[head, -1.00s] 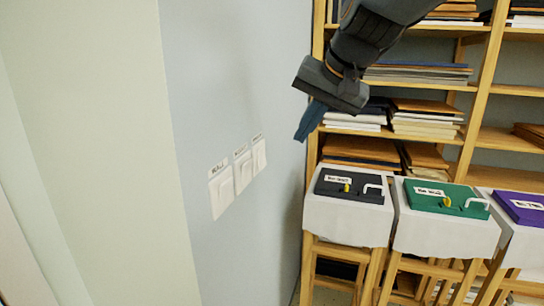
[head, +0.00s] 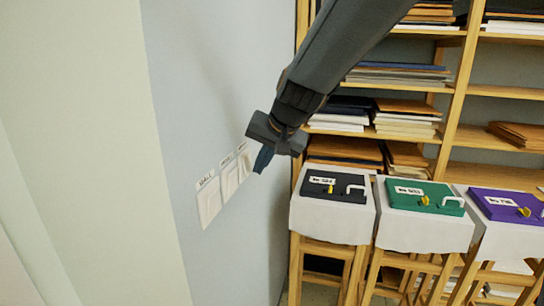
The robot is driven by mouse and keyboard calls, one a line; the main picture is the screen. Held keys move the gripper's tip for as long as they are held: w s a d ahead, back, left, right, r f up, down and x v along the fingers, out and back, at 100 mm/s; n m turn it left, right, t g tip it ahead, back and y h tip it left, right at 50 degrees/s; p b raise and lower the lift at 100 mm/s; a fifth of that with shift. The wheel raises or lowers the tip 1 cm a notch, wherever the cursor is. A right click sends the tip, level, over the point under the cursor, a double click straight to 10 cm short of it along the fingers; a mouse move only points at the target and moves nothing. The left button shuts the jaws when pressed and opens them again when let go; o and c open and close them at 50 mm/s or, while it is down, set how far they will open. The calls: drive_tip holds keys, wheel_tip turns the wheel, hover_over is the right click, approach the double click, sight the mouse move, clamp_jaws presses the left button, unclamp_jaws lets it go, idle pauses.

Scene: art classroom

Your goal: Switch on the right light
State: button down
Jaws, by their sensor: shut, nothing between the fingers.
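Three white light switches with small labels above them sit in a row on the pale blue wall. The left switch (head: 208,203) is in full view, and its label seems to read "WALL". The middle switch (head: 229,181) is beside it. The right switch (head: 244,165) is partly hidden behind my gripper.
Covered stands at the right hold a black box (head: 339,187), a green box (head: 424,196) and a purple box (head: 505,207), each with a handle. A wooden shelf (head: 457,108) with stacked boards stands behind them. The space before the wall is clear.

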drive_tip(key=shift+w+a, duration=0.15)
drive_tip(key=shift+a, duration=0.25)
drive_tip(key=shift+f, duration=0.1)
drive_tip(key=shift+w+a+f, duration=0.1)
drive_tip(key=shift+a+f, duration=0.05)
drive_tip(key=shift+a, duration=0.1)
